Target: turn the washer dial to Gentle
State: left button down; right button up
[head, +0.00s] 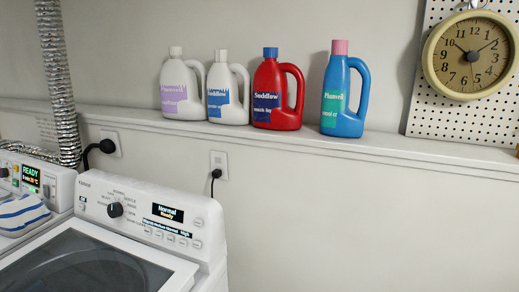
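The washer (205,250) stands at the lower left, with a white sloped control panel and a dark glass lid. Its black round dial (115,210) sits on the left part of the panel, ringed by small labels that are too small to read with certainty. The display (167,213) right of the dial reads "Normal" and "Ready". A row of small buttons runs below the display. Neither of my grippers shows in the head view.
Several detergent bottles, including a red one (272,95) and a blue one (340,95), stand on the wall ledge (420,150). A clock (470,55) hangs on the pegboard (425,118). Another machine (60,180) with a striped cloth (22,215) is left of the washer, near a foil duct (55,80).

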aim_at(115, 210)
jog(key=k+j, duration=0.15)
jog(key=j, duration=0.35)
jog(key=k+j+u, duration=0.15)
jog(key=j, duration=0.3)
jog(key=k+j, duration=0.15)
jog(key=j, duration=0.35)
jog(key=k+j+u, duration=0.15)
jog(key=j, duration=0.85)
jog(key=k+u, duration=0.05)
